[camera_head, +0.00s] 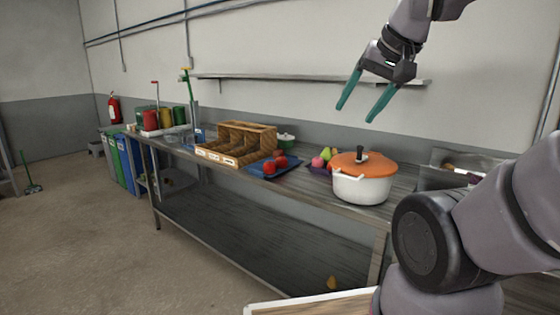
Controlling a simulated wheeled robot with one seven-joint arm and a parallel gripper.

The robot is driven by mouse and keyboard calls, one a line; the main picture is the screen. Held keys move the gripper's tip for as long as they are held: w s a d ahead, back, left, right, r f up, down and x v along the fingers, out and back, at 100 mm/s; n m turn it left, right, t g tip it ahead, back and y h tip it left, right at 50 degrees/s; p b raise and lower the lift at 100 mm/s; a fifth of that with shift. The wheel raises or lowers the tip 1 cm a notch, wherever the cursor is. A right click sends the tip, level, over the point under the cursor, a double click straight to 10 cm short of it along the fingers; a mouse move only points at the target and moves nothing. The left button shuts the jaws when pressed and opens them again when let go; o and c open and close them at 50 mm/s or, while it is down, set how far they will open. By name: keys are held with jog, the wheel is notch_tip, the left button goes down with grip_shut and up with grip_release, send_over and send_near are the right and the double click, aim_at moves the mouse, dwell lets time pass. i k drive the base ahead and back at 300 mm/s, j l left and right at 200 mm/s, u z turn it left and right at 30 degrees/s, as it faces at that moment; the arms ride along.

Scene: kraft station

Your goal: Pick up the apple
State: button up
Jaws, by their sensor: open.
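My gripper (360,102) hangs in the air at the upper right with its two green fingers apart, pointing down and to the left. Nothing is between them. Two red round fruits that look like apples lie on a blue tray (259,172) on the long workbench; the front red one (269,167) is beside the rear one (282,161). A pinkish-red round fruit (317,162) lies farther right, beside a green pear-like fruit (325,154) on a dark tray. The pictures do not settle which is the apple. My gripper is well above all of them.
A white pot with an orange lid (363,178) stands right of the fruit. A wooden compartment box (236,142) stands left of the blue tray. A wall shelf (300,79) runs behind. The workbench (320,188) has little free room; the floor in front is clear.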

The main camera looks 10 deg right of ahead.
aim_at(276, 153)
jog(key=i+j+z, duration=0.45)
jog(key=i+j, duration=1.75)
jog(key=j, duration=0.1)
